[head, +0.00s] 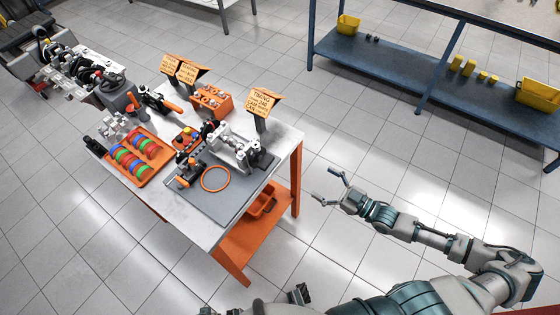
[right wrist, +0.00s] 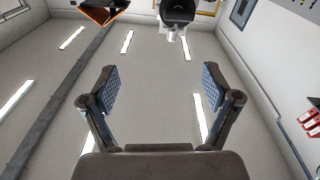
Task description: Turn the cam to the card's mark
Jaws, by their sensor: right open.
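The orange timing card (head: 264,102) stands on a dark post at the back right of the workbench; its lettering is too small to read fully. In front of it, a metal cam assembly (head: 235,150) sits on a grey mat (head: 215,200). I cannot make out the cam's angle or mark. My right gripper (head: 326,186) is open and empty, off the bench's right side and apart from the assembly. Its two spread fingers also show in the right wrist view (right wrist: 161,95), with nothing between them. My left gripper is not clearly in view.
An orange tray of coloured rings (head: 138,157), an orange ring (head: 216,179) and an orange block (head: 210,101) are on the bench. An orange bin (head: 262,203) is below. A blue shelf (head: 400,75) stands beyond clear floor.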

